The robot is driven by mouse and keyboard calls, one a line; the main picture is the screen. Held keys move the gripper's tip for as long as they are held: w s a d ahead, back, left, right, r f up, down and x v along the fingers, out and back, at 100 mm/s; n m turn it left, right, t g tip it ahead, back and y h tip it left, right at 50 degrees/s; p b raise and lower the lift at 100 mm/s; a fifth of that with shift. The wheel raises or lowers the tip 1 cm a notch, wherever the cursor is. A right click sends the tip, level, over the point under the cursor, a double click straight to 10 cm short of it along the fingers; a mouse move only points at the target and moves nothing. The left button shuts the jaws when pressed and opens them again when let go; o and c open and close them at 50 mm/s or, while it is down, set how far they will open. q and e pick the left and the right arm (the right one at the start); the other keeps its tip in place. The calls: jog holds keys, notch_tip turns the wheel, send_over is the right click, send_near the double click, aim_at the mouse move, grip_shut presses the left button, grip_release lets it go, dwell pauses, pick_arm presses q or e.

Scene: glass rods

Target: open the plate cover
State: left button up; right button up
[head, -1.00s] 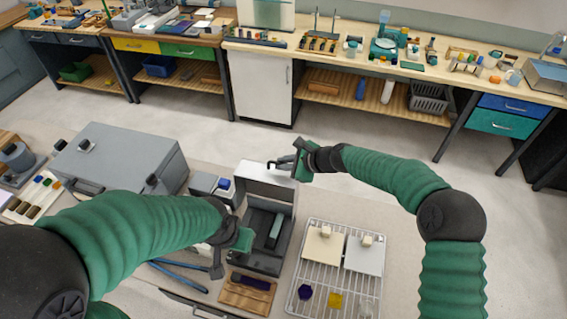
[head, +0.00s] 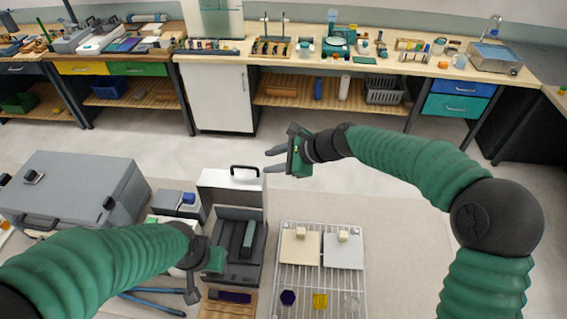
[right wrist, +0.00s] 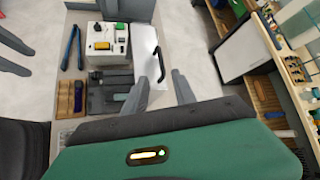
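The plate cover (head: 228,187) is a white lid with a black handle (head: 245,170). It stands raised at the far edge of a dark grey device (head: 228,270), whose inside lies exposed with a grey-green bar (head: 248,240) in it. The cover also shows in the right wrist view (right wrist: 146,50). My right gripper (head: 272,160) is just right of the handle, its two fingers apart and pointing left, with nothing between them. My left gripper (head: 200,272) hangs at the device's left side; its fingers are partly hidden, so I cannot tell its opening.
A wire rack (head: 275,262) with two pale blocks and small coloured pieces lies right of the device. A large grey case (head: 80,185) stands at the left. Blue-handled pliers (head: 150,303) and a wooden tray (head: 215,309) lie in front. The bench's right side is clear.

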jog(key=v, duration=0.5)
jog(key=shift+b, duration=0.4)
jog(key=shift+f, duration=0.15)
jog(key=s+d+f+n+g+h+b, duration=0.1)
jog(key=s+d+f+n+h+b, duration=0.8)
jog(key=s+d+f+n, duration=0.7)
jog(key=s+d+f+b, duration=0.2)
jog(key=s+d+f, duration=0.5)
jog(key=f, duration=0.3)
jog(key=shift+s+d, duration=0.15)
jog(key=shift+s, duration=0.35)
